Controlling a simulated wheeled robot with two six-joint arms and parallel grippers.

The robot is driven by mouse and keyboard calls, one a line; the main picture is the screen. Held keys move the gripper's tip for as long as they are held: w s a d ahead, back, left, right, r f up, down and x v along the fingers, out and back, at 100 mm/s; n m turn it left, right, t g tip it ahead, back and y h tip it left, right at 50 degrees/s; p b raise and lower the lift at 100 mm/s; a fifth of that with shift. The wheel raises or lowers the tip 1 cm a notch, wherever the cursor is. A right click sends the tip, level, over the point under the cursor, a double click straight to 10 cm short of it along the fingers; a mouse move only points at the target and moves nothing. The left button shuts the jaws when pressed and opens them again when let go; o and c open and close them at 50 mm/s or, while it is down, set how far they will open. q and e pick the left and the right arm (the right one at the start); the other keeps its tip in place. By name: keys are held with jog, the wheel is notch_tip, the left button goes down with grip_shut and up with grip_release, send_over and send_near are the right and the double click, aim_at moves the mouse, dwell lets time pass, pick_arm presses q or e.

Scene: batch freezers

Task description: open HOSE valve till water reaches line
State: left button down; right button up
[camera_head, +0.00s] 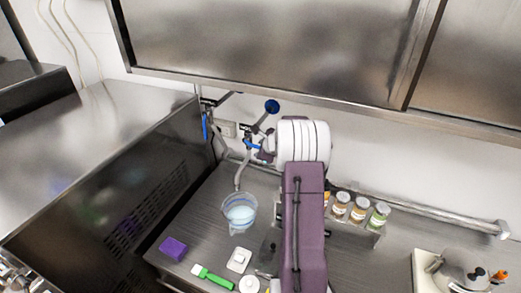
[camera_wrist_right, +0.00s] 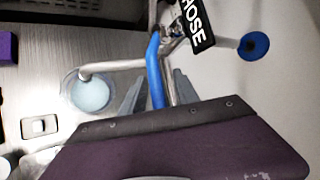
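The HOSE label (camera_wrist_right: 195,24) hangs beside a blue valve lever (camera_wrist_right: 155,68) in the right wrist view. The lever also shows at the wall pipes in the head view (camera_head: 253,145). My right gripper (camera_wrist_right: 158,90) has its fingers apart, one on each side of the lever; contact cannot be told. A clear jug (camera_head: 239,212) stands on the counter under the hose spout (camera_head: 239,178), with pale bluish water in it. It also shows in the right wrist view (camera_wrist_right: 90,92). A fill line cannot be made out. My left gripper is not in view.
A purple block (camera_head: 173,248), a green-handled brush (camera_head: 212,278) and a white square item (camera_head: 239,260) lie in front of the jug. Several spice jars (camera_head: 358,209) stand right of my arm. A second blue lever (camera_head: 205,126) is left of the valve. A steel cabinet (camera_head: 270,45) overhangs.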

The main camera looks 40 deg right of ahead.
jog(key=v, duration=0.9)
jog(key=shift+b, duration=0.4)
